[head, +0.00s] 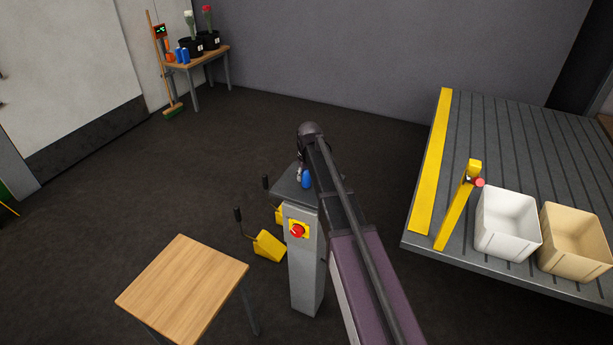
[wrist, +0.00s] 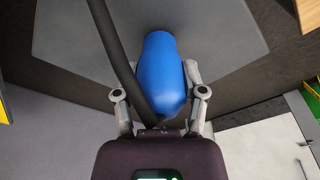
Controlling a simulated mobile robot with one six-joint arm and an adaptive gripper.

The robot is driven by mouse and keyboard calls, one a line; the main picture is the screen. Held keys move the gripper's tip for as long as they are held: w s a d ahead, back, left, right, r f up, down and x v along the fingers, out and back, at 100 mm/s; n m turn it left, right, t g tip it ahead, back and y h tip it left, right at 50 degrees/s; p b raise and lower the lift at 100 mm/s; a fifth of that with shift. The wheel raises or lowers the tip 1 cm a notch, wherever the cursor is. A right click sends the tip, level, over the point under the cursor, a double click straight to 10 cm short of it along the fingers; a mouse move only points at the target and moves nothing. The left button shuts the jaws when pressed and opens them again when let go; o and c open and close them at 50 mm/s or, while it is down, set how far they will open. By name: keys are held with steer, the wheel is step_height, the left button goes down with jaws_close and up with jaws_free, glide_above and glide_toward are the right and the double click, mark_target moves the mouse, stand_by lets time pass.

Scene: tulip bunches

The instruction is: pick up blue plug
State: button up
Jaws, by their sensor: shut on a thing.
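The blue plug (head: 306,179) is a rounded blue body at the end of my arm, over the dark top of a grey pedestal (head: 306,262). In the wrist view the blue plug (wrist: 161,72) fills the middle, between the two fingers of my gripper (wrist: 158,95). My gripper is shut on it; in the head view my arm partly hides the gripper (head: 300,172). A thick black cable-like strip (wrist: 112,45) runs down beside the plug; I cannot tell whether they are joined. I cannot tell whether the plug touches the pedestal top.
The pedestal bears a red emergency button (head: 297,230) on its front. Yellow wedges (head: 269,246) lie beside it. A wooden table (head: 184,287) stands at front left. At right, a slatted platform (head: 425,190) carries a white bin (head: 508,224) and a tan bin (head: 575,242). Open floor lies left.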

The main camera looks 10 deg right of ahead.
steer(key=shift+r+p, duration=1.3)
steer(key=shift+r, duration=0.15)
steer(key=s+d, duration=0.3)
steer(key=s, duration=0.4)
steer(key=s+d+r+p, duration=0.1)
steer(key=s+d, duration=0.2)
steer(key=s, duration=0.4)
steer(key=shift+s+d+r+p, duration=0.2)
steer(key=shift+s+r+p, duration=0.1)
steer(key=shift+s, duration=0.05)
steer(key=shift+s, duration=0.1)
